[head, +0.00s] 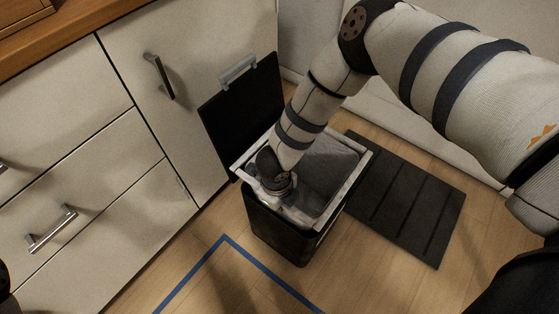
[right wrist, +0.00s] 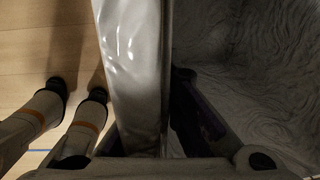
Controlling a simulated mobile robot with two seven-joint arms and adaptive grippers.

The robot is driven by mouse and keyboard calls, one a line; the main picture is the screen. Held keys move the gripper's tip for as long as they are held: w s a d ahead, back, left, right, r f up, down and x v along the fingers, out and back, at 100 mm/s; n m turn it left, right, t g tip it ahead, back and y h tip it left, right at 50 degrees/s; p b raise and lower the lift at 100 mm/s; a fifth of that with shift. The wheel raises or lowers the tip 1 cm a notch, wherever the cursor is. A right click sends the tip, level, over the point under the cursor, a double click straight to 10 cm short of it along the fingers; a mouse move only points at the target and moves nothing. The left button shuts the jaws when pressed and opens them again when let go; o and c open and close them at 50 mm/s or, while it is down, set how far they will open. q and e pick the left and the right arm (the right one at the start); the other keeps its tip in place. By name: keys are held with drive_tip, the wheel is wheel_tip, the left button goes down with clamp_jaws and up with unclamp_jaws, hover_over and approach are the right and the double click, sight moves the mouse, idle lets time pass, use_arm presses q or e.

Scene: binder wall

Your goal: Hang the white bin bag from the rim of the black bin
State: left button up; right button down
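The black bin (head: 285,235) stands on the floor at the middle of the head view. Its black lid (head: 245,105) is raised. The white bin bag (head: 345,188) lines the inside and forms a pale band folded over the rim. My right gripper (head: 277,186) points down at the left part of the rim; my wrist partly hides it there. In the right wrist view the bag's shiny folded band (right wrist: 135,60) runs between the fingers. One finger is inside the bin, and the other is partly hidden behind the band. The fingers look closed on the band.
A white cabinet (head: 70,110) with drawers stands at the left, close to the bin. A dark ribbed mat (head: 410,205) lies right of the bin. Blue tape (head: 225,240) marks the floor in front. The wooden floor there is clear.

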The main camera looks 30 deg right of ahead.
drive_tip(key=shift+f+b, duration=1.3)
drive_tip(key=shift+f, duration=0.85)
drive_tip(key=c, duration=1.7)
unclamp_jaws()
drive_tip(key=shift+a+r, duration=0.1)
drive_tip(key=r, duration=1.2)
drive_tip(key=shift+s+a, duration=0.25)
drive_tip(key=shift+a, duration=0.15)
